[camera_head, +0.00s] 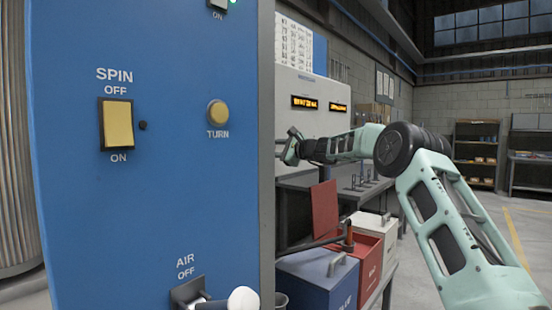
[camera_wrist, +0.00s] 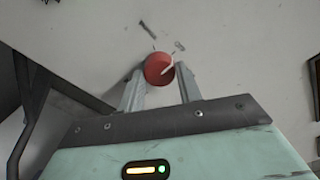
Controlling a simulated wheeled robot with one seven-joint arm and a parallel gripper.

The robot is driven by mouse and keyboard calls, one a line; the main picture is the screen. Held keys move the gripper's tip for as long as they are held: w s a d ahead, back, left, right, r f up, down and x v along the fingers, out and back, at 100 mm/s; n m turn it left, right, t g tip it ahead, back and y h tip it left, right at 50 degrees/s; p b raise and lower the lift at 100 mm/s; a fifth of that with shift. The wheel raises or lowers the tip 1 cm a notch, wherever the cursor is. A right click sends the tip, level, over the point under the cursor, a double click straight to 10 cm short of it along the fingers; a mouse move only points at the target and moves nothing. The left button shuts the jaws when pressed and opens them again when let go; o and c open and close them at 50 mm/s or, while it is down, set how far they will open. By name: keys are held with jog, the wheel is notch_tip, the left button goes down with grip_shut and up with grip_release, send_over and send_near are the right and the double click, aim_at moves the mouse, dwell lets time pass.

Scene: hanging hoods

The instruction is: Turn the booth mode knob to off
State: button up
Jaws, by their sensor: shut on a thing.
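A round red knob (camera_wrist: 160,68) with a white pointer line sits on a pale panel in the wrist view. The pointer slants toward the upper right in that picture. Small dark label marks lie just beyond the knob, too blurred to read. My gripper (camera_wrist: 160,82) is shut on the red knob, one finger at each side. In the head view my arm reaches to the pale cabinet (camera_head: 312,88) behind the blue panel; the knob is hidden there.
A blue panel (camera_head: 190,190) with a yellow SPIN switch (camera_head: 117,124), a yellow TURN button (camera_head: 217,112) and an AIR lever (camera_head: 240,298) stands close at left. Below my arm are a blue box (camera_head: 318,280), an open red box (camera_head: 368,262) and a white box (camera_head: 372,224).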

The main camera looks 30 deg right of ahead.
jog(key=shift+n, duration=0.3)
jog(key=o, duration=1)
jog(key=b+v, duration=0.6)
jog(key=v, duration=1.1)
jog(key=shift+s, duration=0.2)
jog(key=shift+s+d, duration=0.1)
